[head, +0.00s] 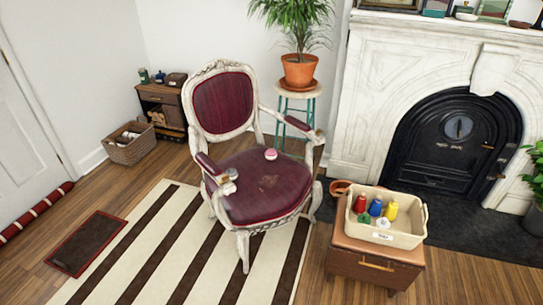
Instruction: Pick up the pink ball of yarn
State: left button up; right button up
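A small pink ball of yarn (271,154) with a lighter band lies on the dark red seat (262,200) of a white carved armchair. It sits toward the back right of the seat, clear of the armrests. Nothing covers it. Neither of my grippers shows in the head view.
The armchair's armrests flank the seat. A small pale and brown item (229,182) is at the left armrest. A cream bin (386,240) with several coloured bottles stands on a brown chest (372,266) at right. A potted plant (298,70) stands on a stool behind. Striped rug (165,225) lies in front.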

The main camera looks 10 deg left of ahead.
aim_at(270, 154)
jog(key=z, duration=0.4)
jog(key=i+j+z, duration=0.55)
jog(key=j+z, duration=0.2)
jog(key=i+j, duration=0.15)
jog(key=j, duration=0.15)
jog(key=i+j, duration=0.15)
jog(key=j, duration=0.15)
jog(key=i+j+z, duration=0.1)
jog(key=i+j, duration=0.25)
jog(key=j, duration=0.3)
